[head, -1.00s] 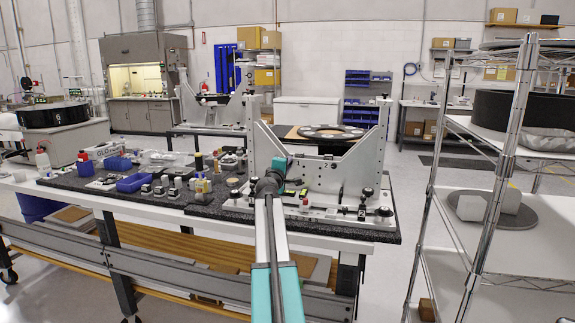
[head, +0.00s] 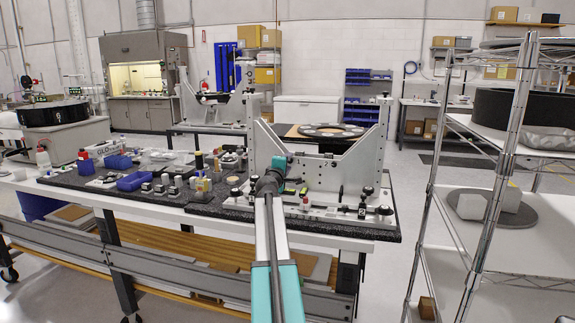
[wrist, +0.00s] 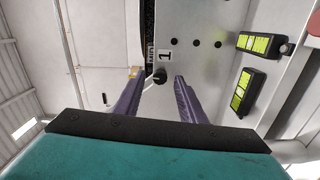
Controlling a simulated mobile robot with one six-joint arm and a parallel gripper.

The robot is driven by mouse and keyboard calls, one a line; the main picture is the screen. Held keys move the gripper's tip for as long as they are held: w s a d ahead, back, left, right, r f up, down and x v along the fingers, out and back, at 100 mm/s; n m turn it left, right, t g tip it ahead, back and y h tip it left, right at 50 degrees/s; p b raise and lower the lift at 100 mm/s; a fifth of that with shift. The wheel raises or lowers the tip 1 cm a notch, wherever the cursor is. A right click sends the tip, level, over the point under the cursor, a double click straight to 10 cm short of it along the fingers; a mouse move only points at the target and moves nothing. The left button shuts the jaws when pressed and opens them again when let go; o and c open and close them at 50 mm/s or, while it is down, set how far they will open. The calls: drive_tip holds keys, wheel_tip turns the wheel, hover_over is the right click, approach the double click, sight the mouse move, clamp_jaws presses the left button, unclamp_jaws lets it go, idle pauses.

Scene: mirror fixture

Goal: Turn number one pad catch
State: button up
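The number one pad catch is a small black knob (wrist: 160,75) below a "1" label on a grey metal plate in the wrist view. My gripper (wrist: 158,78) has two purple fingers spread apart, with the knob showing in the gap between their tips. A clear gap shows on both sides of the knob, and I cannot tell how deep it sits between the fingers. In the head view my teal gripper body (head: 279,162) is in front of the left upright of the mirror fixture (head: 345,178). The fingers and the catch are hidden there.
Black blocks with yellow-green labels (wrist: 258,44) sit on the plate to the right of the fingers. In the head view a bench (head: 390,235) carries the fixture, blue trays (head: 132,181) and several small parts. A wire shelf (head: 500,180) stands on the right.

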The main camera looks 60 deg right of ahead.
drive_tip(key=b+v, duration=0.1)
drive_tip(key=v, duration=1.2)
drive_tip(key=shift+a, duration=0.3)
idle(0.6)
